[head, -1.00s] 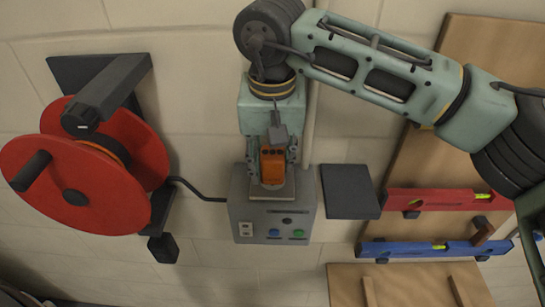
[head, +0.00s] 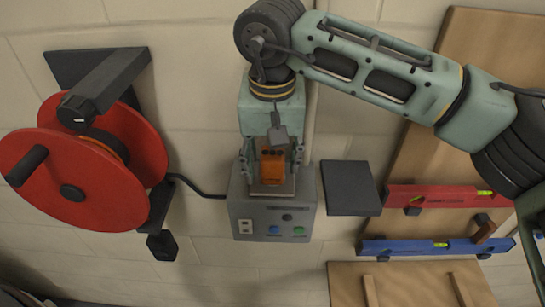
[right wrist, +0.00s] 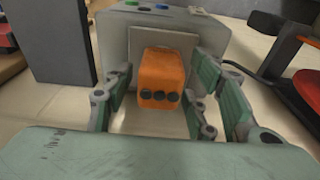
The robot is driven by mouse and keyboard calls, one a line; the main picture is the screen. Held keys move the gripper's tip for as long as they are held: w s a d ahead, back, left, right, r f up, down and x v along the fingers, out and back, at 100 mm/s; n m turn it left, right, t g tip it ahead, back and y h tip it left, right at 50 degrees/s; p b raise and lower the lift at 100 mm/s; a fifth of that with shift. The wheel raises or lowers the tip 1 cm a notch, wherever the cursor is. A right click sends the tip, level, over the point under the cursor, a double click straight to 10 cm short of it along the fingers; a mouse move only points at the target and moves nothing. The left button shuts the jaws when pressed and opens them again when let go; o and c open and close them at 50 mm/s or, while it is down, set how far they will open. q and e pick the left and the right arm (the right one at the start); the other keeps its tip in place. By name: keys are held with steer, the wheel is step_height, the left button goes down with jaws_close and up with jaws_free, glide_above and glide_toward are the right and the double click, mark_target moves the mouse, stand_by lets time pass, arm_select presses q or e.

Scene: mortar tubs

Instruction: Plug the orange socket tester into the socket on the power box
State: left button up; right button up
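The orange socket tester (head: 272,167) is at the light socket plate (head: 258,190) on the front of the grey power box (head: 238,208). In the right wrist view the tester (right wrist: 161,75) sits against the plate (right wrist: 183,44), its row of dark round buttons facing me; its prongs are hidden. My right gripper (head: 271,160) is open around the tester. In the right wrist view a gap shows between the tester and each finger of the gripper (right wrist: 162,86). My left gripper is not in view.
A red cable reel (head: 70,185) hangs on the left, with a black cable to the power box. A dark square panel (head: 350,189) is just right of the box. Red (head: 445,197) and blue (head: 420,248) spirit levels are further right.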

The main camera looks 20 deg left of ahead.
steer(key=shift+r, duration=0.1)
step_height(320, 180, up, 12)
steer(key=s, duration=0.1)
steer(key=shift+s+d, duration=0.2)
stand_by(0.3)
stand_by(0.4)
